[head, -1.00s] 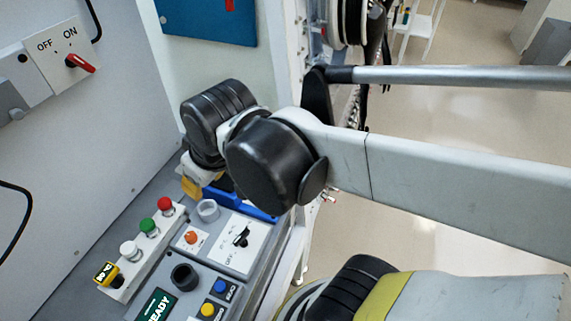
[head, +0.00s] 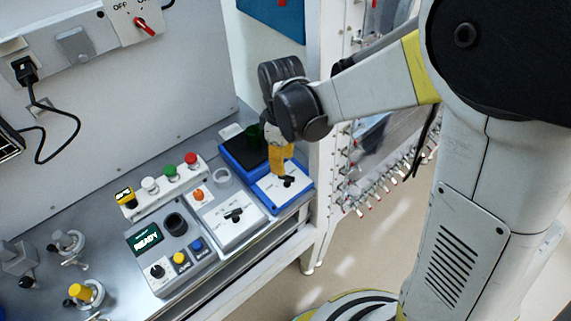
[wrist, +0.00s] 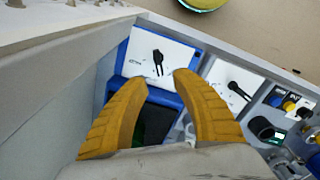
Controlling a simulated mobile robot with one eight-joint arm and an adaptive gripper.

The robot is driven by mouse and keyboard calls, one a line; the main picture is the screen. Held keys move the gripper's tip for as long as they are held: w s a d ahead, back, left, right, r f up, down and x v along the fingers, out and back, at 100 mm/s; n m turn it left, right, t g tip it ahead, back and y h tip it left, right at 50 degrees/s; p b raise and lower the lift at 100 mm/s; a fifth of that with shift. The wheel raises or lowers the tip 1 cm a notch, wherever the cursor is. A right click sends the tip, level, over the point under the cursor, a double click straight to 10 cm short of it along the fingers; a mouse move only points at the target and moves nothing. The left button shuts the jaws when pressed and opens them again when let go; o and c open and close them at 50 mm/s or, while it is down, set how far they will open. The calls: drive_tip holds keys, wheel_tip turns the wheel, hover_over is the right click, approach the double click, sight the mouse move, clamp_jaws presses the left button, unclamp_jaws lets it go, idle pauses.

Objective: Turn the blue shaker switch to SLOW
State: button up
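The blue shaker (head: 232,156) stands at the right end of the bench, with a white switch plate (head: 268,196) on its front part. Its black switch (head: 288,181) also shows in the wrist view (wrist: 158,57), upright in that picture. The lettering around it is too small to read, so I cannot tell its setting. My gripper (wrist: 160,79) has two yellow fingers, spread apart and empty. In the wrist view the fingertips are either side of the plate's near edge, short of the switch. In the head view the fingers (head: 280,160) are just behind the switch.
Left of the shaker is a grey unit with a similar black switch (head: 233,215) and an orange button (head: 198,194). A READY display box (head: 147,238) and a button strip (head: 165,186) stand further left. A white frame post (head: 317,130) rises close right of my gripper.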

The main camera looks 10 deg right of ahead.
sight(286, 178)
wheel_tip(286, 178, down, 6)
drive_tip(key=shift+d+f+b, duration=0.1)
drive_tip(key=shift+f+b, duration=0.1)
drive_tip(key=shift+b, duration=0.5)
clamp_jaws()
